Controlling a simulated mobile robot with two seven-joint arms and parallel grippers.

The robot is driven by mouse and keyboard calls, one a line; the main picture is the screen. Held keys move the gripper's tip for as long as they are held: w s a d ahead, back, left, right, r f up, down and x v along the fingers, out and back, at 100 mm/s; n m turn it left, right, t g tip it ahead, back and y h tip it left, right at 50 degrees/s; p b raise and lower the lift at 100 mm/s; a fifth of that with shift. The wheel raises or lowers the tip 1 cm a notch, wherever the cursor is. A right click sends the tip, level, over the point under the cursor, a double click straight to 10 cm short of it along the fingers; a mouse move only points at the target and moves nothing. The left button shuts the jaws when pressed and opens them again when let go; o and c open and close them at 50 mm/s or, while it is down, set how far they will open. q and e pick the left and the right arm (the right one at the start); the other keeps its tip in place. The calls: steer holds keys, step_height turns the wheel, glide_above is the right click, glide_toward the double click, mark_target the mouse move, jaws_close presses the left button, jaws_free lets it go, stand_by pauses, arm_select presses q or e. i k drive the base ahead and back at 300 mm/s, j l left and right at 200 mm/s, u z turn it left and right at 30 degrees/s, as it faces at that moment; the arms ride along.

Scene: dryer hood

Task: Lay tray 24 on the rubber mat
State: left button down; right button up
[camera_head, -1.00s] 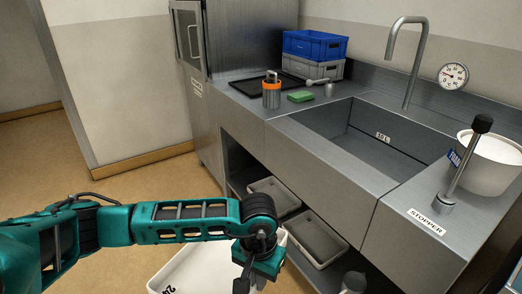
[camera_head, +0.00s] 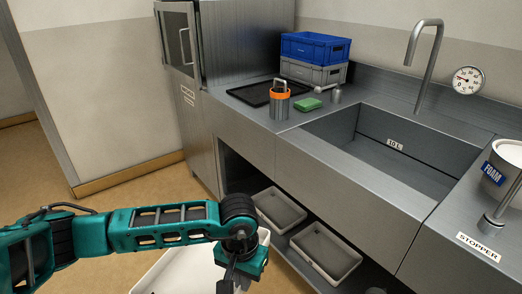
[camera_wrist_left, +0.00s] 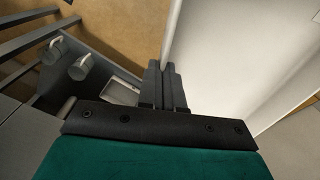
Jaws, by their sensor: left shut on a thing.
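The white tray (camera_head: 185,272) hangs low at the bottom of the head view, cut off by the frame edge. Its number is not visible now. My left gripper (camera_head: 236,280) is shut on its edge, in front of the counter and below the counter top. In the left wrist view the closed fingers (camera_wrist_left: 166,85) meet the pale tray wall (camera_wrist_left: 212,60). A flat black mat (camera_head: 247,95) lies on the counter left of the sink, with its right part behind other items. My right gripper is not in view.
An orange-topped canister (camera_head: 279,102) and a green sponge (camera_head: 308,105) stand near the mat's front right. Stacked blue (camera_head: 315,47) and grey crates (camera_head: 313,72) stand behind. The steel cabinet (camera_head: 243,45) rises on the left. Grey trays (camera_head: 326,252) sit on the lower shelf.

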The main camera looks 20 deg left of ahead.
mark_target(269, 90)
steer(key=i+j, duration=0.1)
steer(key=j, duration=0.4)
steer(key=i+j, duration=0.1)
steer(key=j, duration=0.4)
steer(key=i+j, duration=0.1)
steer(key=j, duration=0.4)
steer(key=i+j, duration=0.1)
steer(key=j, duration=0.4)
steer(key=i+j, duration=0.1)
steer(key=j, duration=0.4)
steer(key=i+j, duration=0.1)
steer(key=j, duration=0.4)
steer(key=j+z, duration=0.5)
steer(key=z, duration=1.25)
steer(key=i+j, duration=0.05)
steer(key=j, duration=0.05)
